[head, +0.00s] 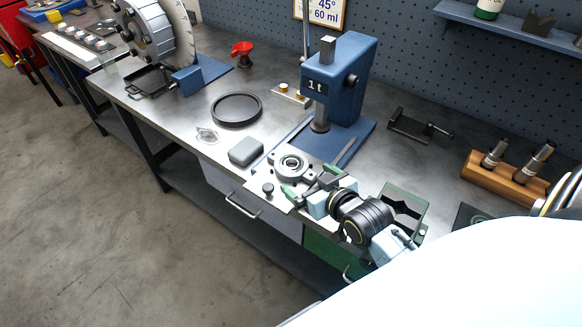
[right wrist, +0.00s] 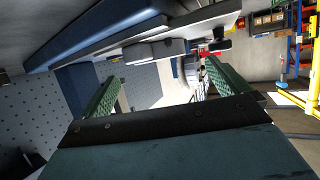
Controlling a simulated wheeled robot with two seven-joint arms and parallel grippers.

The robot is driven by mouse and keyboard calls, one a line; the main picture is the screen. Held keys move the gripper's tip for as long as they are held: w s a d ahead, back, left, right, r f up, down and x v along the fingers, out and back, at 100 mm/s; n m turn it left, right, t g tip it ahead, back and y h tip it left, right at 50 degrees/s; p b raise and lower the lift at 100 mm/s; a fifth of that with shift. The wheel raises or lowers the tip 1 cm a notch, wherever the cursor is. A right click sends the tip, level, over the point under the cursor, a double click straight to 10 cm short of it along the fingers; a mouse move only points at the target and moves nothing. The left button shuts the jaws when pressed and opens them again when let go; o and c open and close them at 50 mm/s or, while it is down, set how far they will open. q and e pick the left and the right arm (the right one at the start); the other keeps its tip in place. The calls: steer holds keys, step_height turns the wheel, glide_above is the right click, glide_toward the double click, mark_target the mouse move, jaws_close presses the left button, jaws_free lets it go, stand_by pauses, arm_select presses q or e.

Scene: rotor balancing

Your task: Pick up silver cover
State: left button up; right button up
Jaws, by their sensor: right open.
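A small shiny silver plate (head: 207,134), which looks like the silver cover, lies flat on the metal bench left of the press, near the front edge. My right gripper (head: 309,183) is open, low over the bench beside a round grey bearing housing (head: 291,164). It is well to the right of the silver plate. In the right wrist view its two green-padded fingers (right wrist: 160,85) are spread with nothing held between them. I cannot make out the silver plate in that view. My left gripper is not in view.
A blue press (head: 340,80) stands behind my right gripper. A black round tray (head: 237,108) and a grey box (head: 246,151) lie near the silver plate. Bare bench surrounds the plate's left side.

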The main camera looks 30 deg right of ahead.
mark_target(296, 169)
steer(key=x, duration=0.7)
steer(key=shift+w+d+r, duration=0.1)
steer(key=shift+w, duration=0.05)
steer(key=c, duration=1.2)
steer(key=shift+r, duration=0.25)
steer(key=shift+c, duration=0.2)
